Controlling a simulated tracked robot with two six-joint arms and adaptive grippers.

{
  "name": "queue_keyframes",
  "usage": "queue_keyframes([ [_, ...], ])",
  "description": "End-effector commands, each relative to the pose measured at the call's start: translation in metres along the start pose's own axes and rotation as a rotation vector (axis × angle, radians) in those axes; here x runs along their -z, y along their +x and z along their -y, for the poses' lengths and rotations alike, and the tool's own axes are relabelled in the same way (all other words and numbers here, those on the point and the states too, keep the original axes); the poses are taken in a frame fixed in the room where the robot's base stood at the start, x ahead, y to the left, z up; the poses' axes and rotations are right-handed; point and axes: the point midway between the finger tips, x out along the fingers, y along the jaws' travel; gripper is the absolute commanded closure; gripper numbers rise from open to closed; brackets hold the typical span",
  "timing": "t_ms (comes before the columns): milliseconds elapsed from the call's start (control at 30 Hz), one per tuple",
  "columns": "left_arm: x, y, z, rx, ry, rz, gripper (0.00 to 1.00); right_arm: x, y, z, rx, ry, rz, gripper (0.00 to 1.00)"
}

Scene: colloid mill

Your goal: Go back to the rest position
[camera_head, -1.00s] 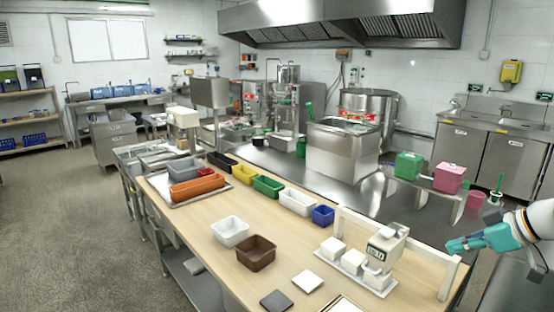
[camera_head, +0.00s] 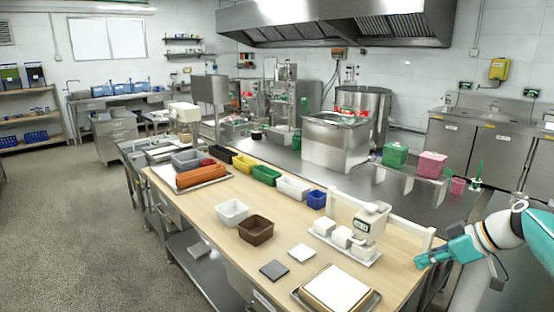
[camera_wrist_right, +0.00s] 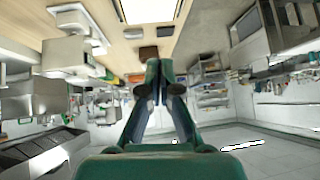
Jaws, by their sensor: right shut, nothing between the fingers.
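My right gripper (camera_head: 424,263) is teal and comes in from the right edge of the head view. It is at the right end of the wooden table (camera_head: 222,246), beside the white rack's post and apart from the objects on the table. In the right wrist view its two fingers (camera_wrist_right: 160,85) meet at the tips with nothing between them. My left gripper does not show in either view.
Near my right gripper stand a white device (camera_head: 370,222) and white blocks on a tray. A brown bin (camera_head: 255,230), a white bin (camera_head: 232,212) and a framed white board (camera_head: 337,288) are on the table. Green (camera_head: 395,154) and pink (camera_head: 432,164) containers stand on a steel stand behind.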

Motion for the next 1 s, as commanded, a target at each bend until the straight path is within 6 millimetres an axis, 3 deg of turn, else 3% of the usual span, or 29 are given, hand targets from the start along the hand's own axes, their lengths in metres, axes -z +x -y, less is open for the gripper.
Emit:
queue_keyframes([
  [233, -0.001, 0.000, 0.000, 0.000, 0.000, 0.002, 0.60, -0.036, 0.073, 0.033, 0.149, 0.046, 0.092, 1.00],
  [367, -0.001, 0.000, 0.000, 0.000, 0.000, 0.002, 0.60, -0.069, 0.127, 0.060, 0.226, 0.103, 0.171, 1.00],
  [500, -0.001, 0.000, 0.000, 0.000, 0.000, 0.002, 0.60, -0.126, 0.197, 0.109, 0.293, 0.210, 0.301, 1.00],
  [700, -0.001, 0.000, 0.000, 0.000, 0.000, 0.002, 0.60, -0.224, 0.268, 0.204, 0.307, 0.387, 0.513, 1.00],
  [833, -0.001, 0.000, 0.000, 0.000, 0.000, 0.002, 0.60, -0.290, 0.285, 0.275, 0.262, 0.503, 0.637, 1.00],
  [900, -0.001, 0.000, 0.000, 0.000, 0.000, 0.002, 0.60, -0.321, 0.285, 0.312, 0.218, 0.569, 0.682, 1.00],
  [1000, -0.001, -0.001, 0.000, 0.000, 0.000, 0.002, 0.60, -0.352, 0.277, 0.351, 0.132, 0.678, 0.699, 1.00],
])
